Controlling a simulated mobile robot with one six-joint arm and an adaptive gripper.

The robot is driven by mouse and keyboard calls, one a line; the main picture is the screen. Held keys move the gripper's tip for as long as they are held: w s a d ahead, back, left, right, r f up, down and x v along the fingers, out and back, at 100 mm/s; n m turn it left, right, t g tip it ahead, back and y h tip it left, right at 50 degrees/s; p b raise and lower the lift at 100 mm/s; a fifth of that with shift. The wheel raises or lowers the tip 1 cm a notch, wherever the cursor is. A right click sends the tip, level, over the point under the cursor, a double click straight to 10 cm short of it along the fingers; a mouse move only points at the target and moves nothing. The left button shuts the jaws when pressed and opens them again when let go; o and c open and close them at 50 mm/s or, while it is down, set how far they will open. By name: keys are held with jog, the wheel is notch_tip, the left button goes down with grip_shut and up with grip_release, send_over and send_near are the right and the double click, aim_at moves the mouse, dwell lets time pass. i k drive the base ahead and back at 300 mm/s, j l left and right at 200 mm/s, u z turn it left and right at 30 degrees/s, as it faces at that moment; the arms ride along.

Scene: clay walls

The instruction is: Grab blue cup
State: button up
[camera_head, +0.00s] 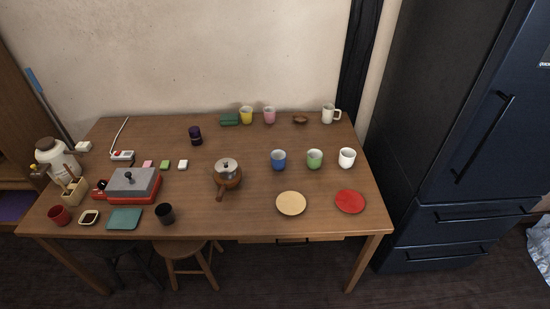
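The blue cup (278,160) stands upright on the wooden table (250,200), right of the middle. It is open at the top, and its inside looks pale. A green cup (315,159) stands close to its right, with a gap between them. A brown pot with a lid and handle (228,174) sits to its left and slightly nearer. My gripper does not show in this view.
A white cup (347,158) stands right of the green one. A yellow plate (291,203) and a red plate (350,202) lie in front. Yellow (246,115) and pink (269,115) cups stand behind. A dark fridge (450,130) is right of the table.

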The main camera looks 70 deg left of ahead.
aim_at(277, 157)
jog(key=u, duration=2.2)
